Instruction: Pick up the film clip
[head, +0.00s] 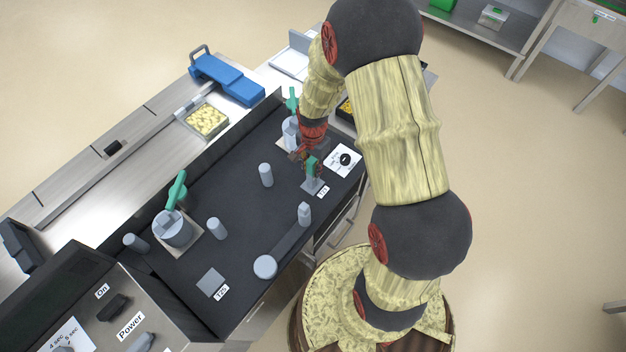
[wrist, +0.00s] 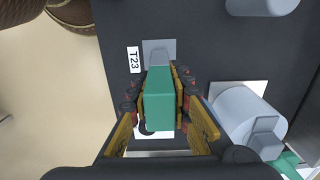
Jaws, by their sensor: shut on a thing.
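The film clip, as I take it, is a green block-shaped piece (head: 311,166) beside the T23 label. In the wrist view the green piece (wrist: 159,100) sits between the two fingers. My gripper (wrist: 160,96) is shut on it, with a finger at each side. In the head view my gripper (head: 304,157) reaches down to the piece, partly hidden by my own wrist. A grey square pad (wrist: 152,45) lies just beyond the piece; I cannot tell whether the clip touches it.
A grey cylinder (wrist: 245,115) with a green handle stands close to the right of my gripper in the wrist view. Several grey posts, such as one post (head: 266,175), stand on the dark worktop (head: 235,208). Another green-handled clamp (head: 173,228) stands at left.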

